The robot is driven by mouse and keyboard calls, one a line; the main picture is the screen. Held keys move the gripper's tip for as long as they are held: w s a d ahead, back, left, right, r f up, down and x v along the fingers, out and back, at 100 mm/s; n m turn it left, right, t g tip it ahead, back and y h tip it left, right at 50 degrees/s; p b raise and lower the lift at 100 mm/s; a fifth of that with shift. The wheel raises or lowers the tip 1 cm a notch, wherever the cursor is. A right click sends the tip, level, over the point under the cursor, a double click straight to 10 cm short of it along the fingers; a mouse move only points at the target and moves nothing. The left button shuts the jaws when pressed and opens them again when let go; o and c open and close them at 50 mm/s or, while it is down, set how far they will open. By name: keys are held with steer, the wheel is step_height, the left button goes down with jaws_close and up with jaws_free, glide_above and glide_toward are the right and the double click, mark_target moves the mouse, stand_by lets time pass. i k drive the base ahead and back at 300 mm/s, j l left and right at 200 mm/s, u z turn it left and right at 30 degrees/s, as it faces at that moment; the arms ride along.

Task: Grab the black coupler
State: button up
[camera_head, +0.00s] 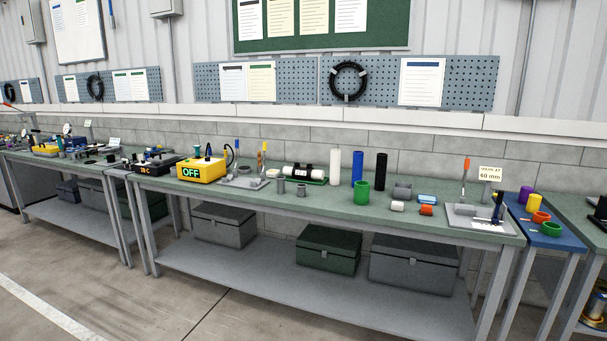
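No piece here can be told for certain as the black coupler. A tall black cylinder (381,172) stands upright at the back of the long green bench, right of a blue cylinder (357,167) and a white cylinder (335,167). Another black piece (601,208) shows at the far right edge, partly cut off by the frame. Small dark pieces (110,158) lie on the left bench, too small to make out. My gripper is not in view.
The long green bench (270,203) also holds a yellow box marked OFF (202,169), a green ring (362,193), grey fittings (402,191) and a 60 mm sign (489,174). A blue table (548,241) stands right. The floor (110,290) in front is clear.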

mark_target(306, 173)
steer(key=i+l+z, duration=0.1)
steer(key=i, duration=1.05)
steer(key=i+l, duration=0.15)
steer(key=i, duration=1)
steer(key=l+z, duration=0.05)
